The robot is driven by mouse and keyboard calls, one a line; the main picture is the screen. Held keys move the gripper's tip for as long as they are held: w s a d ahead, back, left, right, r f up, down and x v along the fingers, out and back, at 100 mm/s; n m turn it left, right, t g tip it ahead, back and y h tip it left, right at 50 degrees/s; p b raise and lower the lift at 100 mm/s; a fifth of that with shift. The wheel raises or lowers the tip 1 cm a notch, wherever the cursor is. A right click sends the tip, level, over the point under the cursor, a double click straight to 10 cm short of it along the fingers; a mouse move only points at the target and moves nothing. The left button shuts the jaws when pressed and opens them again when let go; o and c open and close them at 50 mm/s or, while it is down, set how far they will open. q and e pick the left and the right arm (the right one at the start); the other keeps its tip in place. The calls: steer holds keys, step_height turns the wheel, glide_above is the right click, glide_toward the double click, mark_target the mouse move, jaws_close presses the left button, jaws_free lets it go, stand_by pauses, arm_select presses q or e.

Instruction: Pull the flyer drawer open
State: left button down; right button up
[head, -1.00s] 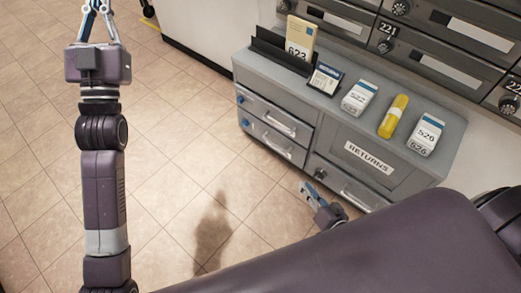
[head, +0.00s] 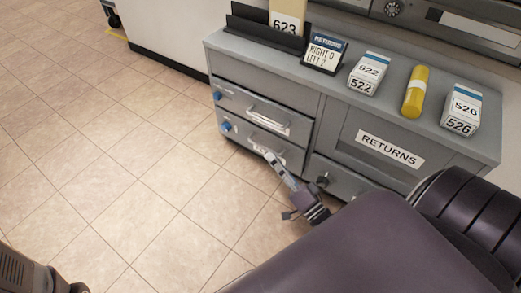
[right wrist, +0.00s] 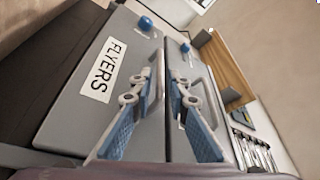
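The flyer drawer (head: 235,133) is the lower left drawer of the grey cabinet, with a blue knob on its front. It looks shut. In the right wrist view its front (right wrist: 70,115) carries a FLYERS label (right wrist: 104,70). My right gripper (head: 270,157) is at this drawer's front and covers part of its label and handle area. In the right wrist view the blue-padded fingers (right wrist: 164,72) stand apart over the drawer front beside the label. The handle is largely hidden by the fingers, and contact cannot be told. My left gripper is out of view.
Another drawer (head: 240,104) with a handle is directly above. A RETURNS panel (head: 370,135) is to the right. The tiled floor (head: 110,150) to the left is clear.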

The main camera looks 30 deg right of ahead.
mark_target(263, 147)
steer(key=b+x, duration=0.1)
steer(key=x, duration=0.3)
steer(key=shift+w+f, duration=0.1)
steer(key=shift+w, duration=0.05)
steer(key=shift+w+r+b, duration=0.25)
steer(key=shift+w+b, duration=0.2)
steer(key=shift+w, duration=0.25)
jaws_close()
steer(key=shift+a, duration=0.1)
